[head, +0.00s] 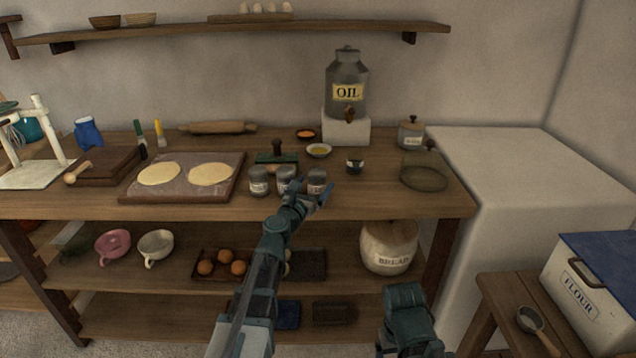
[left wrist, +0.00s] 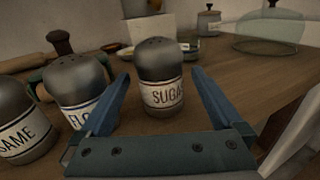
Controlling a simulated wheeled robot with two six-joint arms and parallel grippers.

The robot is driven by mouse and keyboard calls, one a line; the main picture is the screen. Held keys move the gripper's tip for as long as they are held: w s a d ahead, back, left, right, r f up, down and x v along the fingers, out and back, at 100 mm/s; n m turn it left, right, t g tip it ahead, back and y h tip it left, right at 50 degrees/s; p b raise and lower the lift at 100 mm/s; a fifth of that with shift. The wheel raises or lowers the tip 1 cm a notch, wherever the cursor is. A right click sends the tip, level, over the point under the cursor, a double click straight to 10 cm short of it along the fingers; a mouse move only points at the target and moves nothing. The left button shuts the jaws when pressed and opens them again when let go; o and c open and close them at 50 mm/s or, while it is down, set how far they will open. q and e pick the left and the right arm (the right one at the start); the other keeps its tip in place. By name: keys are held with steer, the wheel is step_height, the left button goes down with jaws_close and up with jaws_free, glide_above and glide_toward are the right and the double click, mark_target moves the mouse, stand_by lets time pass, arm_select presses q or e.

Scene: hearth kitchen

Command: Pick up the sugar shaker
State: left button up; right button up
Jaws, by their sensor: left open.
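My left gripper (head: 314,192) is open and empty, just in front of the shaker. Only part of my right arm shows at the bottom, without visible fingers.
A flour-labelled shaker (left wrist: 78,88) stands close on the left, and a sesame shaker (left wrist: 24,120) beyond it. Behind are a small yellow-filled bowl (head: 319,150) and a small dark jar (head: 355,166). A glass dome (head: 424,178) stands right. Table between dome and shaker is mostly clear.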

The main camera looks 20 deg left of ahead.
mark_target(320, 177)
arm_select(q)
steer(key=w, duration=0.4)
steer(key=shift+w+d, duration=0.3)
steer(key=shift+w, duration=0.05)
steer(key=c, duration=1.5)
arm_select(e)
steer(key=shift+w+d, duration=0.3)
steer(key=shift+w, duration=0.1)
arm_select(q)
step_height(320, 177, up, 10)
steer(key=p, duration=1)
steer(key=shift+s, duration=0.1)
arm_select(e)
step_height(320, 177, up, 10)
